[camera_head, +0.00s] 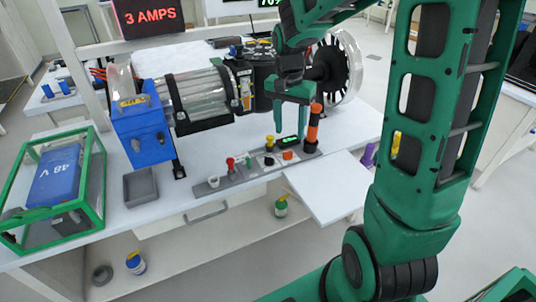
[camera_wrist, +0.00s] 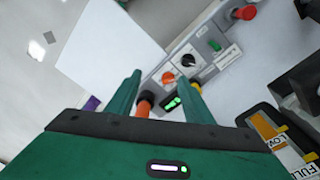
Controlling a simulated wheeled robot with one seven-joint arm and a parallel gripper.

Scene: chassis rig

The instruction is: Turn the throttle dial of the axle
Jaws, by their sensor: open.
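The axle rig's control panel (camera_head: 240,178) lies along the front of the bench. It carries a black dial on a white plate (camera_wrist: 188,60) and an orange knob (camera_wrist: 168,77) beside it. I cannot read which one is labelled throttle. An orange-and-black upright handle (camera_head: 313,125) and a lit green display (camera_head: 289,141) are at the panel's right end. My gripper (camera_head: 291,120) points down above that end, open. In the wrist view, its fingertips (camera_wrist: 160,78) frame the orange knob, with the display nearer the palm. I see no contact with a dial.
A red button (camera_wrist: 245,12) and a green switch (camera_wrist: 213,45) sit further along the panel. The axle with its clear wheel (camera_head: 342,65) stands behind. A blue box (camera_head: 142,130), grey tray (camera_head: 140,187) and green-framed battery case (camera_head: 55,185) are left. A white board (camera_head: 325,188) juts out in front.

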